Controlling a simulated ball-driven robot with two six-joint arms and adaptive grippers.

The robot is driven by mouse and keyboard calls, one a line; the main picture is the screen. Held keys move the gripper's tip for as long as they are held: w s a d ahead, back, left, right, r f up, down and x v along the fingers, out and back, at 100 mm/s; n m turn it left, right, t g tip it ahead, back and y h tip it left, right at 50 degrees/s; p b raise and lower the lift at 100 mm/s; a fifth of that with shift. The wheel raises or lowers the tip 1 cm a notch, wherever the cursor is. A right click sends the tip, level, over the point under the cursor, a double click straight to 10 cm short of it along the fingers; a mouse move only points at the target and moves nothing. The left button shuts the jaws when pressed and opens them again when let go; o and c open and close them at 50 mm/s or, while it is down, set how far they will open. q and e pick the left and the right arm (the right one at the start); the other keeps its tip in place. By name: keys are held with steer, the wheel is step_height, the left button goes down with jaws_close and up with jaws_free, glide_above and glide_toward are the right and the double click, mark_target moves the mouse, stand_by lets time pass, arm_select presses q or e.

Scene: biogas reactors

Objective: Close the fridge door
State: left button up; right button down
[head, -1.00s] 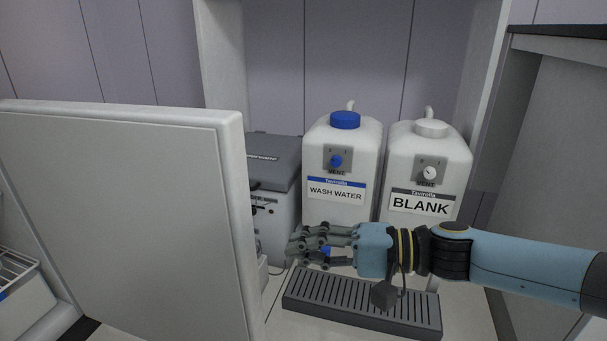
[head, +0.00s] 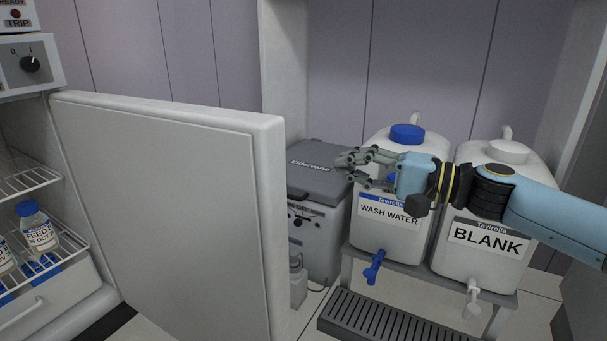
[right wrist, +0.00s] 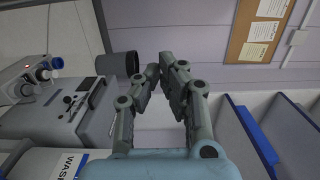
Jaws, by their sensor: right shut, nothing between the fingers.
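The fridge door (head: 170,205) stands wide open in the head view, a white panel swung out to the right of the fridge interior. The open fridge (head: 45,165) is at the left, with wire shelves and labelled bottles. My right gripper (head: 345,165) is shut and empty. It is to the right of the door's free edge, apart from it, and appears in front of the wash water container. In the right wrist view the fingers (right wrist: 165,75) come together with nothing between them. My left gripper is in neither view.
A wash water container (head: 390,225) and a blank container (head: 485,255) stand on a low bench at the right. A grey-lidded box (head: 318,190) is behind the door edge. A drip tray (head: 385,325) lies low in front. Bottles (head: 37,225) stand on the fridge shelf.

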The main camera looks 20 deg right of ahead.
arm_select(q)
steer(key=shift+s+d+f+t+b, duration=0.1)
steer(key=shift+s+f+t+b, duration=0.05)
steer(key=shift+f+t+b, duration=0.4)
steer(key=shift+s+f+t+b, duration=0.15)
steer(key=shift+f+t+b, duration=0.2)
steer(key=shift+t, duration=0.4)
arm_select(e)
steer(key=w+a, duration=0.2)
steer(key=a, duration=0.5)
steer(key=shift+w+a, duration=0.25)
steer(key=shift+w, duration=0.05)
